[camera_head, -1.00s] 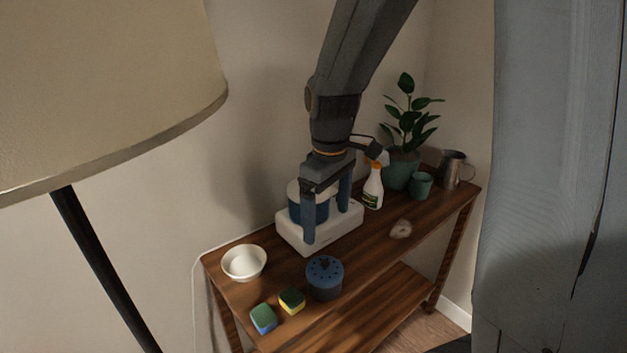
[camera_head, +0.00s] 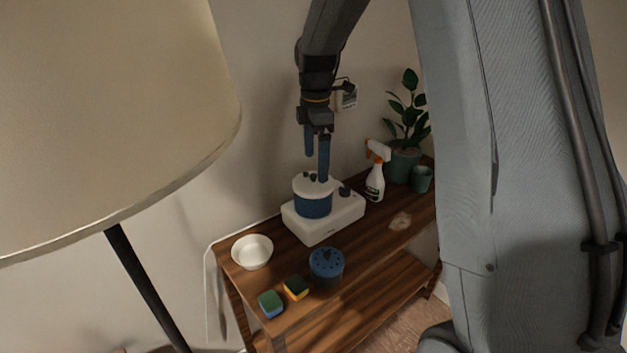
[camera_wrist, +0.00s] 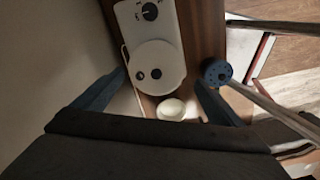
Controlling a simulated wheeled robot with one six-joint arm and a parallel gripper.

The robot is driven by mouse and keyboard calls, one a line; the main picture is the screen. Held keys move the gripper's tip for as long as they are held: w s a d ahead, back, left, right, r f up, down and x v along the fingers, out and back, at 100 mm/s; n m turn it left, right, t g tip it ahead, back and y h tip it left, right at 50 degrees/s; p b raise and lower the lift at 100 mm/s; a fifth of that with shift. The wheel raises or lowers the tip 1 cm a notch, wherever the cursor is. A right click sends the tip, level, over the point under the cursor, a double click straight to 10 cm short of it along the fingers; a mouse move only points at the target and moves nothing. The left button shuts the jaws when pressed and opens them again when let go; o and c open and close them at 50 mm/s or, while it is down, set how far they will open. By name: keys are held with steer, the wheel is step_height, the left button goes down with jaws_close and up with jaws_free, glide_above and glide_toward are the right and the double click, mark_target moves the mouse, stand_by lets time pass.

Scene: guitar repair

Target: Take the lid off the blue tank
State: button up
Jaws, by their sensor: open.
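The blue tank (camera_head: 313,205) stands upright on a white base unit (camera_head: 340,216) on the wooden table. Its round white lid (camera_head: 300,185) with small dark knobs sits on top of it. The lid also shows from above in the wrist view (camera_wrist: 160,58). My gripper (camera_head: 316,168) is open and empty above the tank, with its two blue fingers pointing down. In the head view one fingertip overlaps the lid's far edge; whether it touches cannot be told. In the wrist view the fingers (camera_wrist: 158,100) are spread wide, with the lid ahead between them.
A spray bottle (camera_head: 375,184), green cup (camera_head: 422,179) and potted plant (camera_head: 404,165) stand to the right. The wall is close behind.

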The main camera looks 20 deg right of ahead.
mark_target(313, 175)
steer(key=shift+w+a+f+p, duration=0.15)
steer(key=shift+f+p, duration=0.3)
steer(key=shift+f, duration=0.75)
steer(key=shift+w+a+f+p, duration=0.15)
steer(key=shift+f+p, duration=0.3)
steer(key=shift+f, duration=0.7)
steer(key=shift+s, duration=0.15)
steer(key=c, duration=2.1)
steer(key=shift+f, duration=0.1)
jaws_close()
